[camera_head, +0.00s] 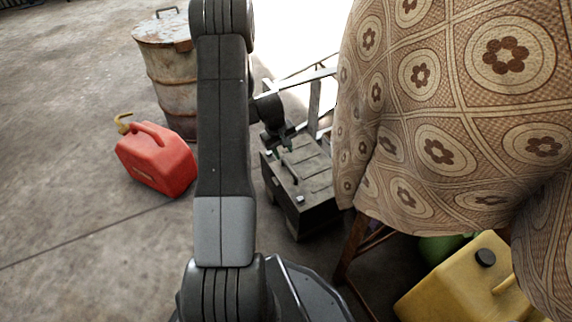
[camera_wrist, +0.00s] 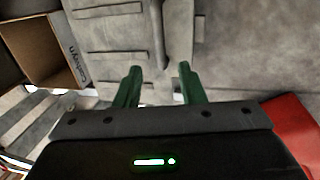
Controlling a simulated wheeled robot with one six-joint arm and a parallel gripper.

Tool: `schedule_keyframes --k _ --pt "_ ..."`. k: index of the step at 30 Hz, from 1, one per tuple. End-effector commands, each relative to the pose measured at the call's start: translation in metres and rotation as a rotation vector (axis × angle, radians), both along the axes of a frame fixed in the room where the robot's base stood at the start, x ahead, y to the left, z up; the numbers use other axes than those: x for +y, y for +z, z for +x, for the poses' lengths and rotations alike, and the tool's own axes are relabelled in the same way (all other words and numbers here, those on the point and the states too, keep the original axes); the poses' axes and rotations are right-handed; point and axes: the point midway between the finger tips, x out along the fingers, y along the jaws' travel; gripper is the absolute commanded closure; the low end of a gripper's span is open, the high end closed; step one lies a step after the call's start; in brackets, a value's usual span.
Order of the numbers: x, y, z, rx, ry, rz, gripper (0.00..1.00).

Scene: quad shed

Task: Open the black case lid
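The black case (camera_head: 318,208) stands on the floor just beyond my arm, with its lid (camera_head: 309,163) down. A bar handle (camera_head: 290,172) runs along the top of the lid. In the wrist view the grey-looking lid (camera_wrist: 110,38) fills the upper middle, and its handle (camera_wrist: 157,35) points down toward the gap between my fingers. My gripper (camera_wrist: 160,72) has two green fingers spread apart with nothing between their tips. In the head view my gripper (camera_head: 284,144) is over the far part of the lid. Whether the fingers touch it I cannot tell.
A red fuel can (camera_head: 156,160) and a rusty barrel (camera_head: 169,62) stand left. A patterned cloth (camera_head: 440,110) hangs close right of the case, above a yellow can (camera_head: 455,283). A metal frame (camera_head: 315,100) is behind. An open cardboard box (camera_wrist: 45,45) shows in the wrist view.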

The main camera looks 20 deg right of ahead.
Motion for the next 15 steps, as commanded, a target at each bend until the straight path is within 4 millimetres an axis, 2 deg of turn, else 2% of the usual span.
schedule_keyframes --k 1,6,10,15 --pt "-0.002 -0.016 0.000 0.002 0.000 0.001 0.64" --pt "-0.008 -0.047 0.001 0.000 -0.001 0.001 0.64" --pt "-0.011 -0.061 0.001 -0.001 -0.001 0.000 0.64" --pt "-0.014 -0.070 0.001 0.000 -0.001 0.000 0.64"
